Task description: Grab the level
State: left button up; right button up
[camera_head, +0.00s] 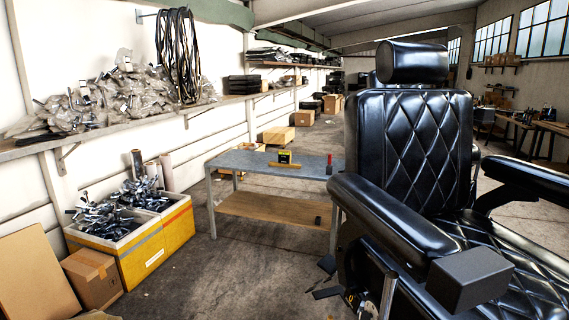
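A small yellow and black tool (284,157) stands on the grey top of a metal workbench (236,160) in the middle of the head view. A thin yellow bar that looks like a level (285,165) lies at its foot, and I cannot tell whether the two are one piece. A small red and dark upright item (329,161) stands to their right, near the chair. Neither of my grippers is in view.
A black quilted barber chair (412,135) fills the right and partly hides the workbench. Yellow crates (155,255) of metal parts and cardboard boxes (93,277) stand at the left. Shelves (150,116) line the left wall. Floor is clear between crates and workbench.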

aim_at(284, 156)
jog(key=i+j, duration=0.1)
jog(key=j, duration=0.25)
jog(key=i+j+u, duration=0.15)
jog(key=j, duration=0.5)
jog(key=i+j+u, duration=0.4)
jog(key=i+j, duration=0.55)
jog(key=i, duration=0.15)
jog(key=i+z, duration=0.4)
jog(key=i, duration=0.2)
jog(key=i+j+z, duration=0.15)
jog(key=i+z, duration=0.25)
jog(key=i, duration=0.2)
jog(key=i+j+z, duration=0.1)
jog(key=i, duration=0.45)
jog(key=i+j+z, duration=0.1)
jog(key=i, duration=0.4)
jog(key=i+j+z, duration=0.1)
jog(key=i+j, duration=0.15)
jog(key=i, duration=0.25)
